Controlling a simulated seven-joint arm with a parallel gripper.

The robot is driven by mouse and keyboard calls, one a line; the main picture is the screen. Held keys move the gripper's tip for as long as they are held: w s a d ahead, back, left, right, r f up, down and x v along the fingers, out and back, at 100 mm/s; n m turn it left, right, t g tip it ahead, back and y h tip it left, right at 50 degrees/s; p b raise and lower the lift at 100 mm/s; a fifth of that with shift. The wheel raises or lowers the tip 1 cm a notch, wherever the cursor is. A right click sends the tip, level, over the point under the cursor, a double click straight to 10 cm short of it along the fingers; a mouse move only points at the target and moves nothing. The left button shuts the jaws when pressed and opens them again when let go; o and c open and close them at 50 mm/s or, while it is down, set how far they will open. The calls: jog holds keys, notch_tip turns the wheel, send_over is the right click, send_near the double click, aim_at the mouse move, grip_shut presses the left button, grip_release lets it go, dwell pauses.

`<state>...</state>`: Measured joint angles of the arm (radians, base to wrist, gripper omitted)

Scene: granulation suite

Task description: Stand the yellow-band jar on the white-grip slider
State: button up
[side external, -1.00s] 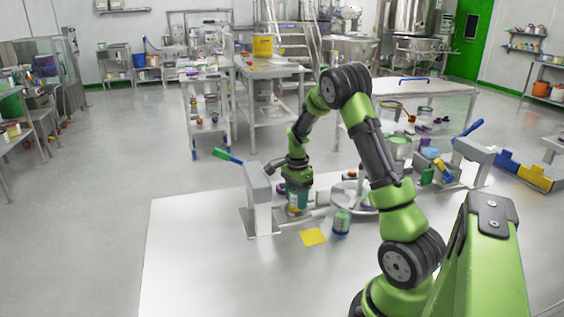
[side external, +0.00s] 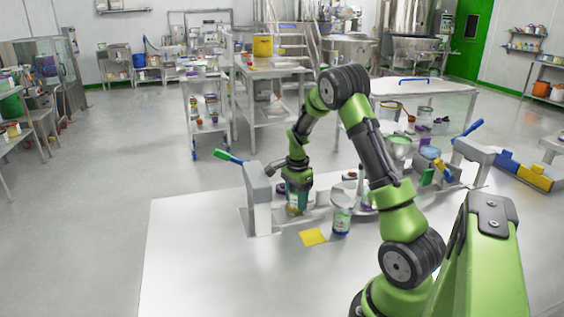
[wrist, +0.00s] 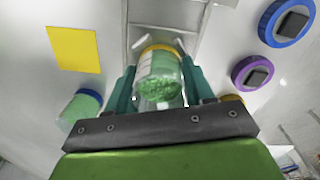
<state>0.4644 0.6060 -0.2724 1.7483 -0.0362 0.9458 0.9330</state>
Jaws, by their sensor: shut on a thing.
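My gripper (wrist: 160,88) is shut on the yellow-band jar (wrist: 160,72), a clear jar with green contents, held between two teal fingers. In the side external view my gripper (side external: 298,203) is low beside the grey post, with the jar mostly hidden by the fingers. In the wrist view a pale grey track (wrist: 165,12) runs beyond the jar's yellow end. I cannot clearly make out the white-grip slider or whether the jar touches anything beneath it.
A grey post (side external: 259,190) with a blue-green handle (side external: 228,157) stands close left of my gripper. A second jar (side external: 342,220) stands to the right. A yellow square (side external: 313,237) lies in front. The white table front (side external: 200,270) is clear.

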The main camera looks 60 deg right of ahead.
jog(key=shift+a+f, duration=0.4)
jog(key=shift+f, duration=0.05)
jog(key=o, duration=0.9)
jog(key=shift+o, duration=0.3)
jog(key=shift+r, duration=0.15)
jog(key=shift+d+r, duration=0.2)
jog(key=shift+r, duration=3.85)
